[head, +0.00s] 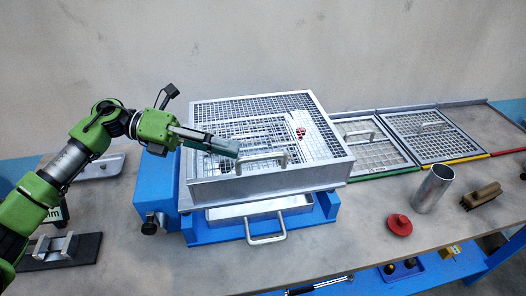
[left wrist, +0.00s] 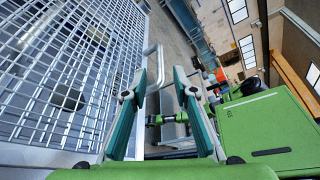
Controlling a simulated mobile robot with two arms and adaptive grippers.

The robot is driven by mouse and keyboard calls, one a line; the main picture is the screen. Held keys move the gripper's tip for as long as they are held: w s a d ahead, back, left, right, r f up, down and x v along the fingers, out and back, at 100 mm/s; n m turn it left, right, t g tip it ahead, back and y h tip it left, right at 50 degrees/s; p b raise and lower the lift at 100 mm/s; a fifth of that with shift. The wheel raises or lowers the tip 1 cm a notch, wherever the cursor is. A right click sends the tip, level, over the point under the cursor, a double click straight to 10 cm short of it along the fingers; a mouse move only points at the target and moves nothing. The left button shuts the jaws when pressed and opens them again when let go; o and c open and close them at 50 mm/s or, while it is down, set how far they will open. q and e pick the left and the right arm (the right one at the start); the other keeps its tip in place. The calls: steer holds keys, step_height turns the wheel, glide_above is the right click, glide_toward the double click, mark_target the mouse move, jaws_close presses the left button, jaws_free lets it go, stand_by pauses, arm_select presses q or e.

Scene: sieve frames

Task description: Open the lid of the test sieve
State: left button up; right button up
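The test sieve (head: 270,182) is a square metal frame on a blue stand. Its mesh lid (head: 240,108) lies flat across the top and looks closed; the left wrist view shows mesh close up at left (left wrist: 70,70). A metal handle (head: 281,156) rises near the lid's front edge. My left gripper (head: 232,148) reaches in from the left, low over the mesh at the handle's left end. In the left wrist view its fingers (left wrist: 158,78) are apart, with the handle (left wrist: 157,62) showing at the gap between the tips. Contact is unclear. My right gripper is not seen.
Two mesh frames with handles (head: 365,157) (head: 440,152) lie to the right. A metal cylinder (head: 432,190), red knob (head: 399,225) and brush (head: 482,195) stand in front of them. A tray handle (head: 266,238) sticks out below the sieve. Small dark red bits (head: 301,131) show at the mesh.

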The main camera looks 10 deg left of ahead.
mark_target(263, 155)
arm_select(q)
steer(key=p+x, duration=0.2)
steer(key=x, duration=0.5)
steer(key=shift+d, duration=0.25)
steer(key=shift+d+f+p, duration=0.15)
steer(key=shift+d+p, duration=0.15)
steer(key=shift+d, duration=0.15)
jaws_close()
